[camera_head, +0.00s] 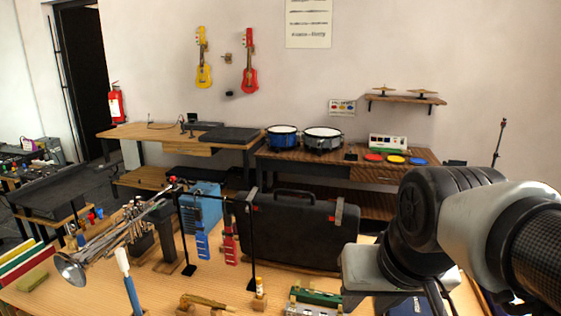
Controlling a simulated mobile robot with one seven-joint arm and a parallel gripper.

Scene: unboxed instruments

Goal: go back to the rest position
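My arm reaches in from the right edge of the head view, with its dark joint and grey links in front of the wooden table (150,290). My gripper cannot be made out; the arm's end near the bottom right is hidden or out of the picture. Nothing held is visible.
The table holds a silver trumpet (110,240), a large black case (300,228), a blue case (201,205), a thin black frame (252,250) and a green-and-white item (314,300). Drums (322,138) stand on a far bench.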

